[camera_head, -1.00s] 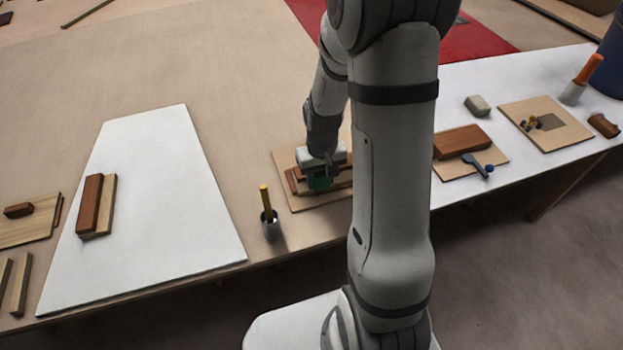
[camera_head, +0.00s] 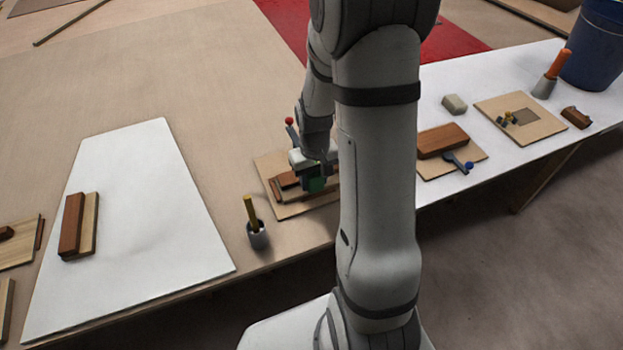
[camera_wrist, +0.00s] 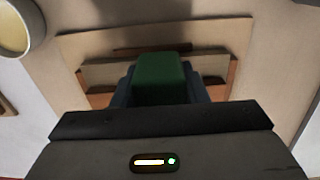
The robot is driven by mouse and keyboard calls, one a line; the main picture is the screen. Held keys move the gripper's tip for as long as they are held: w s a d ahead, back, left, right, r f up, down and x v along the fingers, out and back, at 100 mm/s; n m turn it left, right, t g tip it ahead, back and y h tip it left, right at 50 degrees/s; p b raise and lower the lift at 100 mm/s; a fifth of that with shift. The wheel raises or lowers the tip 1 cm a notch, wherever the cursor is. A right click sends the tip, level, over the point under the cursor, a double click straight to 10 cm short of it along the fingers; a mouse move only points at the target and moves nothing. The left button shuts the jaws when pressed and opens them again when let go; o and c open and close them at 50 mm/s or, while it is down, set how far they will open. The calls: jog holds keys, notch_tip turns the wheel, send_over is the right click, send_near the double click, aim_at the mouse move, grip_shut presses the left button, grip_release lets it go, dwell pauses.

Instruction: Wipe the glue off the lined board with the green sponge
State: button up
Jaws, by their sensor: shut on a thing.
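My gripper (camera_head: 312,172) is shut on the green sponge (camera_head: 316,185) over a tan board (camera_head: 289,211) in the middle of the bench. In the wrist view the sponge (camera_wrist: 160,75) sits between the dark fingers, in front of pale and reddish wood strips (camera_wrist: 215,66) on that board (camera_wrist: 85,45). Contact between sponge and wood cannot be told. A lever with a red ball (camera_head: 289,121) stands at the board's back. My arm hides the board's right side. No lines or glue can be made out.
A grey cup (camera_head: 258,236) with a yellow-handled tool stands left of the board. A white sheet (camera_head: 150,215) bearing wood blocks (camera_head: 80,225) lies further left. Right of my arm are a board with a brown block (camera_head: 443,140), a pale block (camera_head: 455,104) and a blue bucket (camera_head: 592,50).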

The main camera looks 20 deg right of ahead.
notch_tip(320, 180, up, 6)
jog(key=p, duration=0.3)
jog(key=shift+p, duration=0.4)
jog(key=shift+a+f, duration=0.1)
jog(key=shift+f, duration=0.05)
